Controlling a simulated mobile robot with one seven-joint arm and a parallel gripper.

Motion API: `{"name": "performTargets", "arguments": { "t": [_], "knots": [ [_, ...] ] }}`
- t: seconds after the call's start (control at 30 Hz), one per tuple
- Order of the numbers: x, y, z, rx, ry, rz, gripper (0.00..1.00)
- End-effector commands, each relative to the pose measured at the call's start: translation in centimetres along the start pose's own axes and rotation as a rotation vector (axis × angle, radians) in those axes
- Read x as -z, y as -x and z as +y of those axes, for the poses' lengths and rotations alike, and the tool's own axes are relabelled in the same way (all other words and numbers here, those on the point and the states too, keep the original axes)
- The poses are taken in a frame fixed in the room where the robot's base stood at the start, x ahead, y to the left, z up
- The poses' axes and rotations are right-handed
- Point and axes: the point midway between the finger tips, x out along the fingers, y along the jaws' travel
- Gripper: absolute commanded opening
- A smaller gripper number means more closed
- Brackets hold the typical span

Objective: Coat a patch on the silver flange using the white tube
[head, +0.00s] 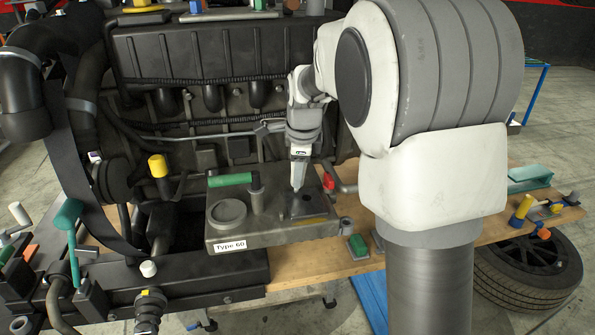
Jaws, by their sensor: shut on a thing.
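My gripper (301,148) is shut on the white tube (298,176), which hangs nozzle down. The tube is over the right part of a grey metal block (270,234) labelled "Type 60", which I take to be the silver flange. The tip is just above or touching a dark square patch (307,207) on the block's top; I cannot tell which. A raised round disc (228,212) is on the left of the same top. My arm hides what lies behind it to the right.
A green-handled tool (230,180) lies at the block's back edge, and a red part (329,183) is close right of the tube. The dark engine (205,70) rises behind. The wooden bench (460,228) continues right, with a teal tray (528,178) and coloured tools.

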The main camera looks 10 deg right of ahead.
Motion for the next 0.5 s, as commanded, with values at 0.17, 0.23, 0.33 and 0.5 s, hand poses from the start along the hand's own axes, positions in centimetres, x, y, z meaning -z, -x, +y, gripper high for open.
{"name": "performTargets", "arguments": {
  "t": [0.17, 0.23, 0.33, 0.5],
  "knots": [
    [0.3, 0.4, 1.3, 0.006, 0.000, -0.002, 0.00],
    [0.5, 0.5, 1.8, 0.005, 0.000, -0.002, 0.00],
    [0.7, 0.8, 2.5, 0.006, 0.000, -0.002, 0.00],
    [1.0, 1.2, 3.8, 0.006, 0.000, -0.003, 0.00]
  ]
}}
